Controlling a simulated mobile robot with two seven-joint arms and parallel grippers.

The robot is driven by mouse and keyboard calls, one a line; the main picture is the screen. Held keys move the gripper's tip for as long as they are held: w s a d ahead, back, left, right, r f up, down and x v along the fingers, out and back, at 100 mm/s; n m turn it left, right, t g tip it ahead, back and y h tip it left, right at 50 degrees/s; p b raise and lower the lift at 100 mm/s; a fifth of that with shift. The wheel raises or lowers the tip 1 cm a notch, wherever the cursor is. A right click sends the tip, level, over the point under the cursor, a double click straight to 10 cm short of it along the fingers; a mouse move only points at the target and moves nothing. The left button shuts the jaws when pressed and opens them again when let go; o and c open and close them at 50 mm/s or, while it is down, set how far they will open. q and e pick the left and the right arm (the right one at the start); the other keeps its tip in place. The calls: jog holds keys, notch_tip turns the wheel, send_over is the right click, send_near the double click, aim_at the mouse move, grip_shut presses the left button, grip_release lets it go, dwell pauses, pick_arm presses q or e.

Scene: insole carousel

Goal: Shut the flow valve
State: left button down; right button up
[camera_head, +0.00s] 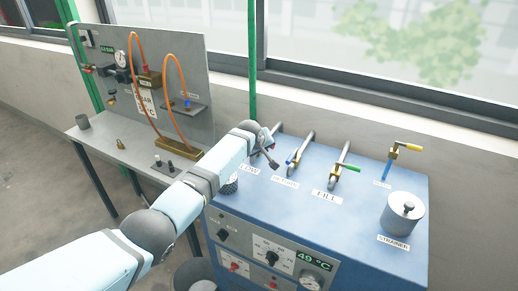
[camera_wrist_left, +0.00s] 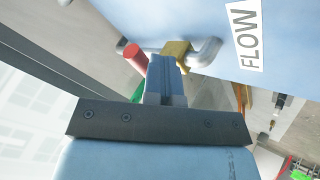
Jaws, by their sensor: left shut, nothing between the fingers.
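The flow valve shows in the left wrist view, with a brass body (camera_wrist_left: 178,50) on a bent grey pipe (camera_wrist_left: 208,52) and a red handle end (camera_wrist_left: 133,56). The FLOW label (camera_wrist_left: 245,35) is on the blue panel beside it. My left gripper (camera_wrist_left: 165,62) is shut and empty, with its fingertips between the red end and the brass body. I cannot tell whether they touch. In the head view my left gripper (camera_head: 270,158) is at the leftmost pipe of the blue cabinet and hides most of the valve. My right gripper is not in view.
The blue cabinet (camera_head: 325,228) also carries a blue-handled valve (camera_head: 291,160), a green-handled valve (camera_head: 345,167), a yellow-handled valve (camera_head: 405,147) and a strainer pot (camera_head: 402,215). A grey bench (camera_head: 125,155) with a gauge board stands at the left.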

pick_arm(q)
jog(key=shift+w+d, duration=0.3)
jog(key=shift+d, duration=0.45)
jog(key=shift+d+r, duration=0.2)
jog(key=shift+d, duration=0.05)
